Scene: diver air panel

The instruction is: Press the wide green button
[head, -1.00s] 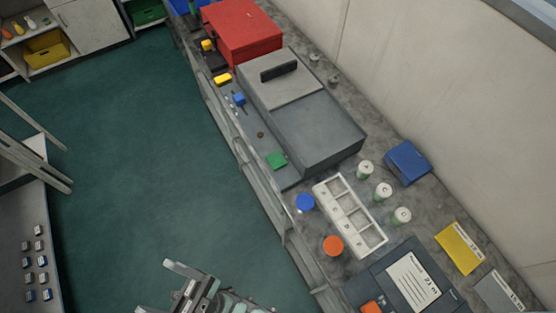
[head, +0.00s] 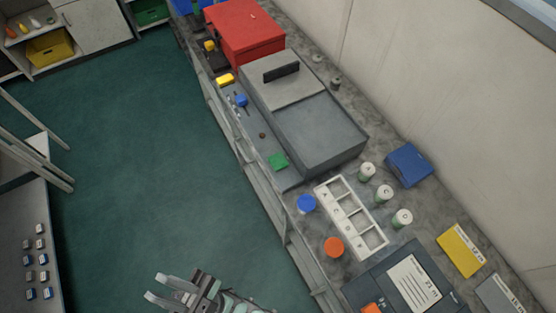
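A blue knob (head: 240,101) and yellow block (head: 226,79) sit farther up the ledge. A blue disc (head: 307,204), orange disc (head: 334,247) and white tray (head: 345,215) lie nearer. A rail (head: 262,190) runs along the bench's front edge. The floor (head: 150,180) is clear.

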